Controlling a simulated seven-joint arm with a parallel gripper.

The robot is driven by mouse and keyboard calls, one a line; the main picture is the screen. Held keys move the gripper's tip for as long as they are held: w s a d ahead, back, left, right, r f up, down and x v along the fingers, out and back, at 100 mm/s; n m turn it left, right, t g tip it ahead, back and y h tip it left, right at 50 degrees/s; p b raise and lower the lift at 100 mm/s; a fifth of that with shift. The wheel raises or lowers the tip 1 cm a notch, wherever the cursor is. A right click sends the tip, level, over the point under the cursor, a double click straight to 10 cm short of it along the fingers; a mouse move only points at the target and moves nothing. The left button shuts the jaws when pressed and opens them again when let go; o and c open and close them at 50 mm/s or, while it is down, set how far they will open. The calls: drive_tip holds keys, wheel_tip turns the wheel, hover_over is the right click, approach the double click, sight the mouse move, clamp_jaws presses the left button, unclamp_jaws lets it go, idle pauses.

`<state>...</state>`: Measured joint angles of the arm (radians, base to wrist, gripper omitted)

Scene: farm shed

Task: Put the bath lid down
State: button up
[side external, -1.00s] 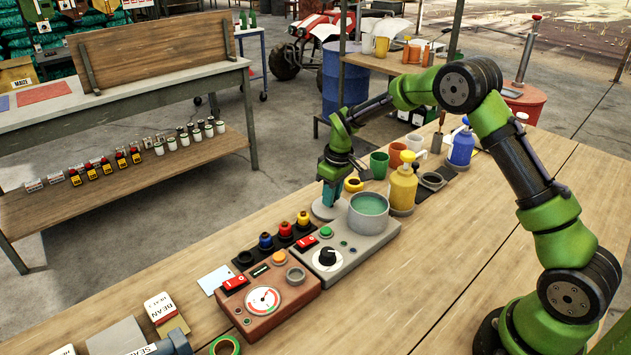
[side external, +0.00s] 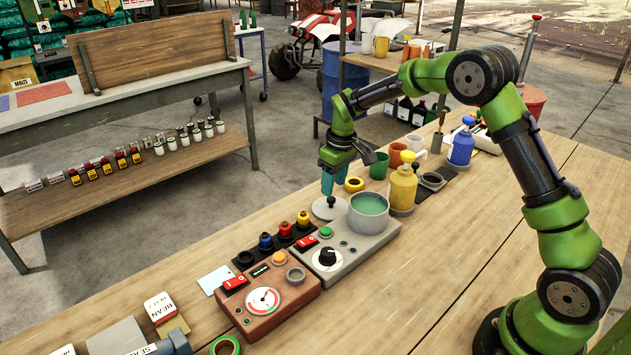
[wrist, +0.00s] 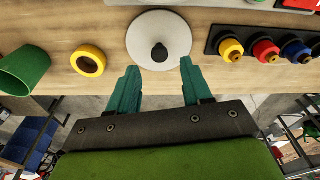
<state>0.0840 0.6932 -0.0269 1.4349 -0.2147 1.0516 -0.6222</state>
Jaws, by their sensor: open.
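The bath lid (side external: 323,209) is a pale grey disc with a dark knob. It lies flat on the wooden bench, just left of and behind the bath (side external: 369,212), a round grey pot of green liquid on a grey control unit. In the wrist view the whole lid (wrist: 158,40) shows, with its knob near the middle. My gripper (side external: 327,188) is above the lid, apart from it. In the wrist view my gripper's teal fingers (wrist: 161,80) are spread and empty, with nothing between them.
A yellow ring (side external: 354,184) and a green mug (side external: 379,165) stand behind the lid. A yellow bottle (side external: 403,187) stands right of the bath. A dark rack of coloured knobs (side external: 284,236) lies to the left.

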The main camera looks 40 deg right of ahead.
drive_tip(key=s+a+r+m+t, duration=0.1)
drive_tip(key=s+a+r, duration=0.1)
drive_tip(key=s+r, duration=0.6)
drive_tip(key=s+a+r+m+t, duration=0.2)
drive_tip(key=s+r, duration=0.3)
drive_tip(key=r, duration=0.5)
drive_tip(key=s+a+m+t+y, duration=0.1)
drive_tip(key=s+a+m+t, duration=0.1)
drive_tip(key=s, duration=1.3)
drive_tip(key=shift+s+a+f+m+t+y, duration=0.2)
drive_tip(key=shift+a+m+t+y, duration=0.3)
drive_tip(key=shift+a, duration=0.45)
